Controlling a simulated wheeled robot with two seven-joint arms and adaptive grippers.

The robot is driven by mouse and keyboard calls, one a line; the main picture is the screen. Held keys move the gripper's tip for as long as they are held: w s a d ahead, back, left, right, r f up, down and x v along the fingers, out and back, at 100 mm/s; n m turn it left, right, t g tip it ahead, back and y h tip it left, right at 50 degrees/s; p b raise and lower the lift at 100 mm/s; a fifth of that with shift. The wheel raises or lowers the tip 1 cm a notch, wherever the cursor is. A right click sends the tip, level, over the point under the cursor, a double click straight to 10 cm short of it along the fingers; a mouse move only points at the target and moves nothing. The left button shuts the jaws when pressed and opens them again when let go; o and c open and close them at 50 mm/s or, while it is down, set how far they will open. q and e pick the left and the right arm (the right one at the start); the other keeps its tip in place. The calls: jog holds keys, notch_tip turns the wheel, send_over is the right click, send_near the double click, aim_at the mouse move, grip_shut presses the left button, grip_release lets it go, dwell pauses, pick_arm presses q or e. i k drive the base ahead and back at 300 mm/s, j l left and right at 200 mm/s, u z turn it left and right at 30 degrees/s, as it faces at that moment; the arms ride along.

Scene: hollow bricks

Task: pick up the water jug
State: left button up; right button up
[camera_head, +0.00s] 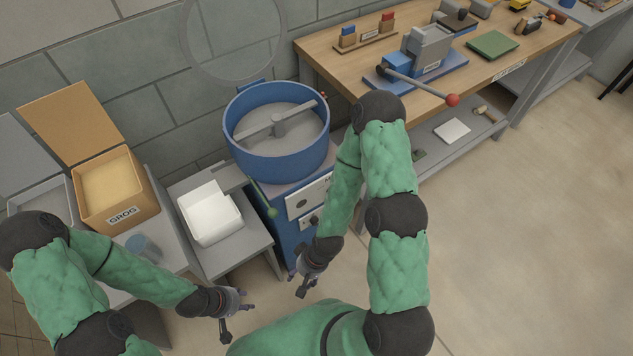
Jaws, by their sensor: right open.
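A translucent bluish vessel (143,247), which looks like the water jug, stands on the grey table at the left, in front of the GROG box. My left forearm partly covers its lower part, and its handle cannot be made out. My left gripper (239,320) is to the right of and nearer than the jug, past the table's front edge; its fingers look spread and empty. My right gripper (296,283) is open and empty, in front of the blue mixer's cabinet and well to the right of the jug.
The GROG box (122,214) stands behind the jug. A white tray (210,212) sits on a lower grey stand to the right. The blue mixer (278,160) stands beyond it, and a wooden workbench (330,65) with tools is at the back right. The right floor is clear.

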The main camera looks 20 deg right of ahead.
aim_at(137, 243)
jog(key=z, duration=0.55)
jog(key=u, duration=1.55)
